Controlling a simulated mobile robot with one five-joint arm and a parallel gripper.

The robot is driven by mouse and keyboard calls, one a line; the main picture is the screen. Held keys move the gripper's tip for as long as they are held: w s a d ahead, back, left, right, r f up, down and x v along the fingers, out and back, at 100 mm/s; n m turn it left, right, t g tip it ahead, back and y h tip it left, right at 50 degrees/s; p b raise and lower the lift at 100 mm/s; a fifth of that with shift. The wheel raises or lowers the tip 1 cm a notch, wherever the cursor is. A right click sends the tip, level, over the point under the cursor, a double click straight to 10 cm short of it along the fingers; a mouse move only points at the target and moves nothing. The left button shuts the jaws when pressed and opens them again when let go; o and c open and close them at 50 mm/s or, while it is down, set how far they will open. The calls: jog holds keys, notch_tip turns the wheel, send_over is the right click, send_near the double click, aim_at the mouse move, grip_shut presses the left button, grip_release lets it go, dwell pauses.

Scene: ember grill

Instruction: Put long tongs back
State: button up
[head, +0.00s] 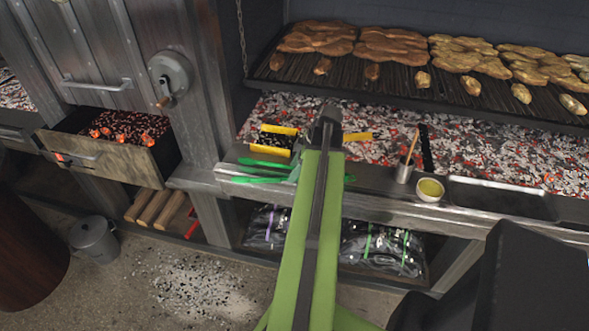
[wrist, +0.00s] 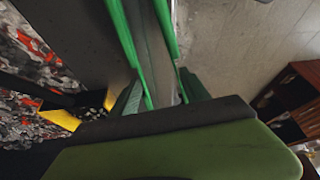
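The long tongs (head: 262,163) are green and lie along the metal ledge in front of the ember bed. Their two arms spread apart to the left of my arm, and a small green end shows to its right. My gripper (wrist: 158,85) is at the tongs, mostly hidden behind my arm in the head view. In the wrist view its fingers stand apart, one on each side of the tongs (wrist: 128,40), which run between them. I cannot tell whether the fingers touch the tongs.
Yellow-and-black tools (head: 280,129) lie behind the tongs at the embers (head: 480,150). A metal cup (head: 404,172), a yellow bowl (head: 429,190) and a tray (head: 500,199) stand on the ledge at right. Meat (head: 400,48) lies on the grill above. An ember drawer (head: 105,160) juts out at left.

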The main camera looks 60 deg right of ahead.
jog(key=o, duration=1.2)
jog(key=p+v, duration=0.8)
jog(key=v, duration=0.1)
